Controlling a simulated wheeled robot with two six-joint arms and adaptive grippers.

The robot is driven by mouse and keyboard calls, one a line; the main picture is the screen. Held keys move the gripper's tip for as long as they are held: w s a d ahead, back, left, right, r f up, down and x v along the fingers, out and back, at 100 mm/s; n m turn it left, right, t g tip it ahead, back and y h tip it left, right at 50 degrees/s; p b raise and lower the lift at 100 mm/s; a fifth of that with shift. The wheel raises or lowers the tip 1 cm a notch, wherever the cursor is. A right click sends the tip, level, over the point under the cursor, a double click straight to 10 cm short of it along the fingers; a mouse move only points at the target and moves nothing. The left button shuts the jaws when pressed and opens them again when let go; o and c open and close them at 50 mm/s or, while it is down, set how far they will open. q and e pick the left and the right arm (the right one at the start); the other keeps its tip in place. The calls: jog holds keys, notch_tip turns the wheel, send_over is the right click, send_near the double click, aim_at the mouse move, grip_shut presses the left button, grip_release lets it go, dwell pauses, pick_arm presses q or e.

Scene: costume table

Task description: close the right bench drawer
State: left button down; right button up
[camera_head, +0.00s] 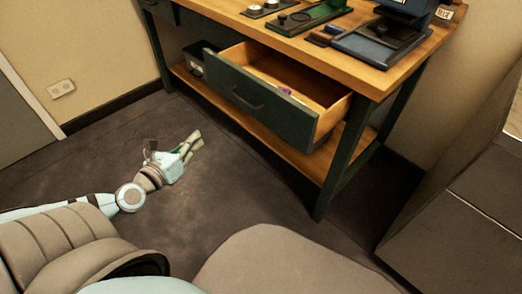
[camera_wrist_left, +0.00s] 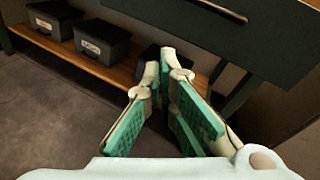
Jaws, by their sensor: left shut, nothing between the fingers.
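The right bench drawer (camera_head: 262,106) is pulled open from the bench (camera_head: 385,84), with a dark green front, a dark bar handle and a wooden inside. A small purple item (camera_head: 286,91) lies in it. My left gripper (camera_head: 194,140) is shut and empty, in front of and to the left of the drawer front, apart from it. In the left wrist view my left gripper (camera_wrist_left: 168,62) has its fingertips together, and the drawer front (camera_wrist_left: 225,30) with its handle (camera_wrist_left: 222,9) crosses the upper right. My right gripper is not in view.
Trays and a dark device (camera_head: 405,8) stand on the bench top. Dark labelled boxes (camera_wrist_left: 103,41) sit on the lower shelf (camera_wrist_left: 80,58). A bench leg (camera_head: 344,168) stands right of the drawer. A grey cabinet (camera_head: 470,200) is at the right. The floor before the drawer is clear.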

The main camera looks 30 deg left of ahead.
pick_arm(q)
jog(key=w+d+r+m+h+b, duration=0.1)
jog(key=d+r+m+h+b, duration=0.15)
jog(key=d+m+h, duration=0.6)
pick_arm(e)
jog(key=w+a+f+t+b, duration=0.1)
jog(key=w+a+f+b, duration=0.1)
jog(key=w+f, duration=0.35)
pick_arm(q)
jog(key=n+t+y+p, duration=0.1)
jog(key=n+y+p, duration=0.15)
jog(key=p, duration=0.55)
send_near(273, 113)
jog(key=r+m, duration=0.1)
jog(key=p+x, duration=0.1)
jog(key=x, duration=0.3)
jog(key=p+x, duration=0.1)
jog(key=x, duration=0.1)
jog(key=shift+f+p, duration=0.3)
jog(key=shift+w+d+f, duration=0.1)
jog(key=shift+w+d, duration=0.1)
jog(key=shift+w, duration=0.25)
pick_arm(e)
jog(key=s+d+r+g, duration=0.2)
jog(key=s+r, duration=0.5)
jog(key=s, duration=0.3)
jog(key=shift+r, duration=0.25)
